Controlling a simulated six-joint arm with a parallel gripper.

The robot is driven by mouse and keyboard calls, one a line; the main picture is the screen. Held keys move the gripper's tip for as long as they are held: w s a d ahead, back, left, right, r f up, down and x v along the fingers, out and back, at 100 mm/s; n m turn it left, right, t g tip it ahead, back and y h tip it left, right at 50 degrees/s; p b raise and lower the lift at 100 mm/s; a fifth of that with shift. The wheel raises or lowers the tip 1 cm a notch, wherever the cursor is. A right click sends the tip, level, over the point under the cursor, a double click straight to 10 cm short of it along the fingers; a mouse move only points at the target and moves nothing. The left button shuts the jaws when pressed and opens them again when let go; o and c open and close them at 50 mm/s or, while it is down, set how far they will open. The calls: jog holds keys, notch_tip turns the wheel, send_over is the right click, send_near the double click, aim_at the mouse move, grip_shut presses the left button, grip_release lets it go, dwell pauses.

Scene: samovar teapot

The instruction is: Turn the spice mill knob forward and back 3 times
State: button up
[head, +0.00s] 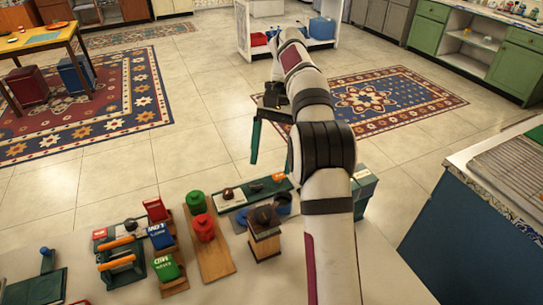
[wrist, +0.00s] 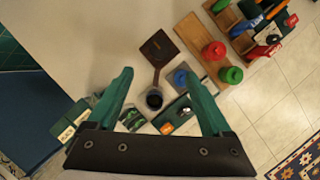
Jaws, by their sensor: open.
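A wooden box with a dark square top and a small dark knob, which looks like the spice mill (head: 264,242), stands on the counter in the head view. In the wrist view, a brown square with a short stem, likely the mill's top (wrist: 158,47), lies just beyond the fingertips. My gripper (head: 272,160) has teal fingers and hangs above and behind the mill in the head view. In the wrist view, my gripper (wrist: 158,74) is open, with nothing held between its fingers. A dark round cup (wrist: 154,99) shows below, between the fingers.
A red knob (head: 204,228) and a green knob (head: 195,202) stand on a wooden board left of the mill. Farther left are a green box (head: 167,268) and a blue box (head: 161,236). A long dark green panel (head: 251,192) lies behind the mill. Bare counter lies in front.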

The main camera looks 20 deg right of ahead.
notch_tip(320, 180, up, 4)
jog(key=r+t+h, duration=0.1)
jog(key=t+h, duration=0.2)
send_over(263, 213)
notch_tip(263, 213, down, 16)
jog(key=shift+f, duration=0.1)
grip_shut()
